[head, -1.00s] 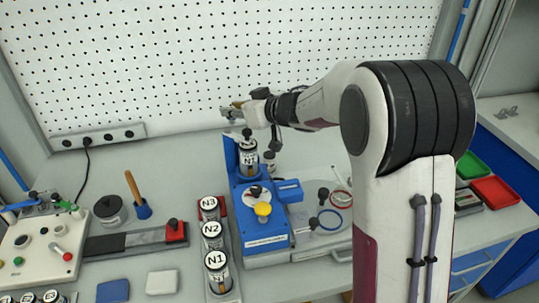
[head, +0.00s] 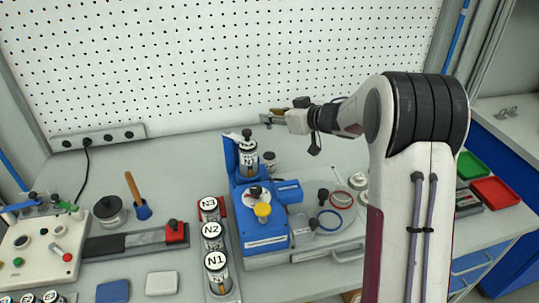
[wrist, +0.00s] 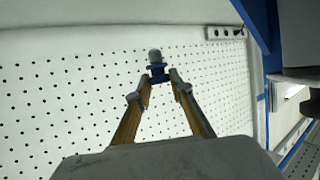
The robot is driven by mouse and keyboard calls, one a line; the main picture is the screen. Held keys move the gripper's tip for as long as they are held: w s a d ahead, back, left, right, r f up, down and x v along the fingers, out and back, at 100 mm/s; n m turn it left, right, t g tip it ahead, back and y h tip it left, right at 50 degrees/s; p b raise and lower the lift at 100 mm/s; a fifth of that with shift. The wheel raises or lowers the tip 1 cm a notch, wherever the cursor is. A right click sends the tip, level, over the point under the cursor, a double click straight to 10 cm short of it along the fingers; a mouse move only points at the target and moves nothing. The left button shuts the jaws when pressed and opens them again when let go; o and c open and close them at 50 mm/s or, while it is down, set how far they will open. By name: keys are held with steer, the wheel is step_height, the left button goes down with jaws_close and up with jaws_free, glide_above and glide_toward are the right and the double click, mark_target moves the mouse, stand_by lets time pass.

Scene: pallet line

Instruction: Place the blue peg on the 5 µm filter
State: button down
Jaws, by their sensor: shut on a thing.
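In the wrist view, my gripper (wrist: 159,84) is shut on a small blue peg (wrist: 157,71) with a grey rounded end, held at the fingertips. In the head view, my gripper (head: 271,118) is raised in front of the pegboard, behind and above the blue machine; the peg cannot be made out there. No label reading 5 µm is legible, so I cannot tell which thing is that filter. A red ring (head: 341,199) and a blue ring (head: 329,220) lie to the right of the blue machine.
The blue machine (head: 265,234) holds a canister (head: 247,158) marked N1. Canisters N3 (head: 209,209), N2 (head: 212,235) and N1 (head: 217,273) stand left of it. Green (head: 473,165) and red (head: 495,191) trays lie at right. The back of the bench is mostly clear.

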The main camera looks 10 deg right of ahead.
steer(key=shift+f, duration=0.1)
steer(key=shift+f, duration=3.05)
steer(key=shift+f, duration=1.85)
steer(key=shift+f, duration=0.2)
steer(key=c, duration=1.8)
jaws_free()
steer(key=shift+r, duration=0.2)
